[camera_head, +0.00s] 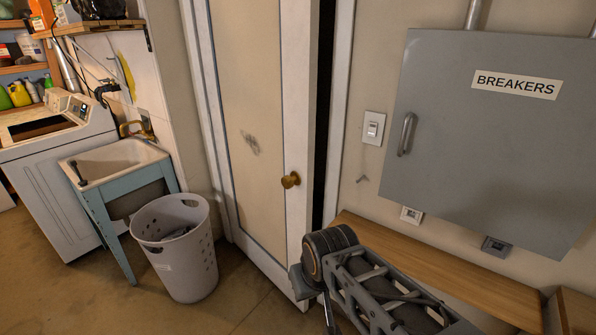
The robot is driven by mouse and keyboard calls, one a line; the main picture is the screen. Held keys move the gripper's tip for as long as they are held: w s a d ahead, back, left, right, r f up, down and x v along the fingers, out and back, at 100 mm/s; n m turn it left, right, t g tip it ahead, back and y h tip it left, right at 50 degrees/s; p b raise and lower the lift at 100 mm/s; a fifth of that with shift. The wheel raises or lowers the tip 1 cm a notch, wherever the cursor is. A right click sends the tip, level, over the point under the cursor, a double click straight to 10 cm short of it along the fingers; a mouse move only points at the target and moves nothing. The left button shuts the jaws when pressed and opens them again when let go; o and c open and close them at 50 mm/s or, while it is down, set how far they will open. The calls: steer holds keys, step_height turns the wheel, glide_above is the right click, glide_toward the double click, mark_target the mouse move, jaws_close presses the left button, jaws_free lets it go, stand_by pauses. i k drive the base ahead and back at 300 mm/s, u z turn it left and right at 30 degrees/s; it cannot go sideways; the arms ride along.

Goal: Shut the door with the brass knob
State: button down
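The door (255,115) is a beige panel with a white border, standing in the wall left of the middle. It is ajar: a dark gap shows between its right edge and the white frame (342,90). The brass knob (290,180) is on the door's right border, with nothing touching it. My arm reaches in from the bottom right, and its round joint is below and right of the knob, in front of the lower end of the gap. I cannot make out gripper fingers. The foot of the door is partly hidden by my arm.
A white laundry basket (176,250) stands on the floor left of the door, beside a utility sink (112,160) and a white washer (60,190). A wooden bench (450,262) runs along the right wall below a grey breaker box (480,150). Floor before the door is clear.

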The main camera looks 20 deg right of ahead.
mark_target(260, 57)
steer(key=z, duration=0.6)
steer(key=i, duration=1.4)
steer(key=u, duration=2.3)
